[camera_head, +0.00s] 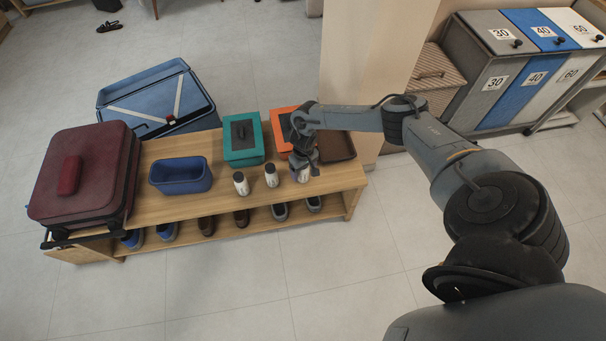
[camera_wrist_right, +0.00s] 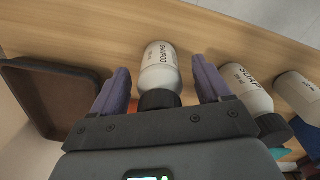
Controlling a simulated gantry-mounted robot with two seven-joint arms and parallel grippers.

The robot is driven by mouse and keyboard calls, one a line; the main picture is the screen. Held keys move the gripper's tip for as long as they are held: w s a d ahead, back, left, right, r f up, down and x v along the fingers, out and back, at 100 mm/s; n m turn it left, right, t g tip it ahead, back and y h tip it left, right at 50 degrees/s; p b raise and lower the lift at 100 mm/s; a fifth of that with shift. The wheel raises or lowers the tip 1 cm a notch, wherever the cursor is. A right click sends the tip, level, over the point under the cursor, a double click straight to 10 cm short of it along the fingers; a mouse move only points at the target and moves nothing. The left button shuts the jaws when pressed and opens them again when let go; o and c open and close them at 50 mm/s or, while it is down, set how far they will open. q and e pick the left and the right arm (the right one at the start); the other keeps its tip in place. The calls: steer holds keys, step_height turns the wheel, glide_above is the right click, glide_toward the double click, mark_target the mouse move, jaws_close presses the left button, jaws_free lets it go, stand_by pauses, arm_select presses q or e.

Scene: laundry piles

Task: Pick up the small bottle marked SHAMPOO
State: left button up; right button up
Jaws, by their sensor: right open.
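The small white bottle marked SHAMPOO (camera_wrist_right: 158,70), with a dark cap, stands between the two purple fingers of my right gripper (camera_wrist_right: 160,82) in the right wrist view. The fingers are open, with a gap showing on each side of the bottle. In the head view, the right gripper (camera_head: 304,168) is over the right end of the wooden bench, and the bottle (camera_head: 304,176) is partly hidden by it. My left gripper is not in view.
A white bottle marked SOAP (camera_wrist_right: 240,88) and another white bottle (camera_wrist_right: 297,93) stand beside it. A brown tray (camera_wrist_right: 40,90) lies on the other side. Teal (camera_head: 243,138) and orange (camera_head: 281,128) boxes, a blue bin (camera_head: 181,183) and a maroon case (camera_head: 84,172) share the bench (camera_head: 215,204).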

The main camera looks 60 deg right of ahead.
steer(key=shift+r, duration=0.1)
steer(key=c, duration=1.2)
steer(key=shift+r, duration=0.15)
steer(key=shift+r+p, duration=0.6)
steer(key=r, duration=0.1)
steer(key=r+p, duration=0.2)
steer(key=shift+s+d+r, duration=0.1)
steer(key=shift+s+r, duration=0.1)
steer(key=shift+s, duration=0.1)
steer(key=shift+s+r+p, duration=1)
steer(key=shift+s, duration=0.85)
steer(key=shift+s+r+p, duration=1.05)
steer(key=shift+s, duration=0.8)
steer(key=shift+s+r+p, duration=1)
steer(key=shift+s, duration=0.85)
